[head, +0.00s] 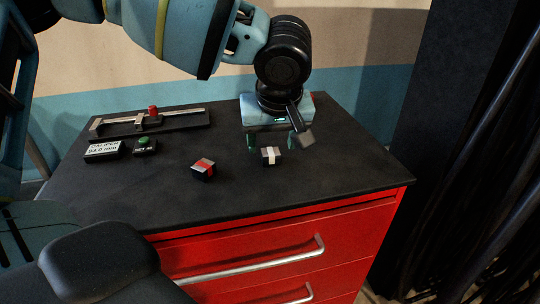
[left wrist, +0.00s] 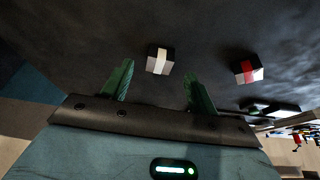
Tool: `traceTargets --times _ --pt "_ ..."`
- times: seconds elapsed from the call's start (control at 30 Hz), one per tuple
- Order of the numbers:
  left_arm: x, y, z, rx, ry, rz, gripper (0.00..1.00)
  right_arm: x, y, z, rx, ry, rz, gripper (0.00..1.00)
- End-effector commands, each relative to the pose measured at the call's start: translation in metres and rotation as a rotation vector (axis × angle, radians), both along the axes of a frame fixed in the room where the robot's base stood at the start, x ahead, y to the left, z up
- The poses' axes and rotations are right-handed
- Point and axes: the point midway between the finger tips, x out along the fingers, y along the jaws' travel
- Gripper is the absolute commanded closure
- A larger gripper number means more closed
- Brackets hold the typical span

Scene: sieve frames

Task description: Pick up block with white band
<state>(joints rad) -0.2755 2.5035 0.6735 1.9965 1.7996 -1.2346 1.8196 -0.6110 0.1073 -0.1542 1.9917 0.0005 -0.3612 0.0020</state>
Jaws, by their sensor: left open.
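The block with the white band (head: 270,156) is a small dark and grey block on the black cabinet top. My left gripper (head: 270,143) is open above and just behind it in the head view. In the left wrist view, the white-banded block (left wrist: 160,60) shows between and beyond the two green fingertips of the left gripper (left wrist: 158,80), apart from both. A similar block with a red band (head: 203,168) lies to its left in the head view and to its right in the left wrist view (left wrist: 247,71). My right gripper is not in view.
The red drawer cabinet has a black top (head: 125,195). A caliper (head: 150,120) with a red knob lies at the back left. Right of the blocks is clear.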

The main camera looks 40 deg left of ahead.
Motion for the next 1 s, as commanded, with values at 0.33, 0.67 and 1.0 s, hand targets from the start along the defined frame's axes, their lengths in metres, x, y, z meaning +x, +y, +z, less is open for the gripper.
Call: traceTargets --times 0.33,0.67,1.0 --pt "0.011 0.012 -0.034 0.000 -0.001 0.000 0.41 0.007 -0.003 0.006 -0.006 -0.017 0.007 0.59" --pt "0.011 0.012 -0.035 0.001 -0.002 0.001 0.53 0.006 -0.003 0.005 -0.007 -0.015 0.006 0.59" --pt "0.011 0.012 -0.034 0.001 -0.002 0.001 0.96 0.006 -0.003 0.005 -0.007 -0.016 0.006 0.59"
